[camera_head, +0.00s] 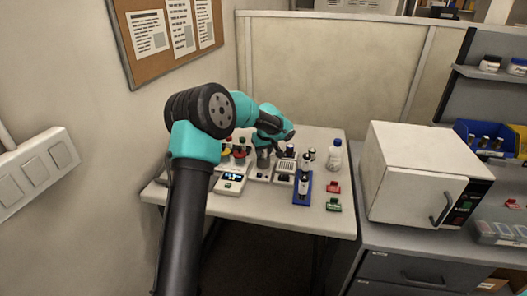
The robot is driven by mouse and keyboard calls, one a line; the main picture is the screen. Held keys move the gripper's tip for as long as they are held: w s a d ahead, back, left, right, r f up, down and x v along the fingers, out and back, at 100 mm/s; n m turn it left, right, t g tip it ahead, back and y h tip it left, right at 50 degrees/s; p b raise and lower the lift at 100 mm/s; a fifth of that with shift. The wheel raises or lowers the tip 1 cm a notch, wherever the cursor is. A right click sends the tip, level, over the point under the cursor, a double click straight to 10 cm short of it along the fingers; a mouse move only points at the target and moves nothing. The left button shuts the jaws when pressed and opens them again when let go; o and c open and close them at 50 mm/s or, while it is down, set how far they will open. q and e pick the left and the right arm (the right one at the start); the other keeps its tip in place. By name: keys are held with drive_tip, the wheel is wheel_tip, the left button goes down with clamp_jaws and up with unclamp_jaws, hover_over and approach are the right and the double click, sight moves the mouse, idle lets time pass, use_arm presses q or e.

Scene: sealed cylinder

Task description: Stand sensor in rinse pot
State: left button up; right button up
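My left gripper (264,158) points down over the back middle of the white table, above a small light-coloured block; its fingers are too small to tell open from shut, or whether they hold anything. My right gripper is out of view. I cannot pick out the sensor with certainty. A white meter (229,184) with a lit display lies at the table's front left. Small pots with red, yellow and green parts (239,152) stand behind it, partly hidden by my arm; I cannot tell which is the rinse pot.
A dark bottle with a white label (304,178) stands at the blue tray (302,200). A clear bottle with a blue cap (334,156) stands at the back right. Red (333,188) and green (333,205) items lie at the right. A white oven-like box (410,172) stands beyond the table.

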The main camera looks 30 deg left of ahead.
use_arm(q)
drive_tip(key=shift+o, duration=0.4)
drive_tip(key=shift+s+f, duration=0.25)
drive_tip(key=shift+f, duration=0.05)
drive_tip(key=v, duration=1.2)
drive_tip(key=shift+w+r, duration=0.2)
drive_tip(key=shift+r, duration=0.25)
drive_tip(key=shift+a, duration=0.1)
drive_tip(key=shift+c, duration=0.4)
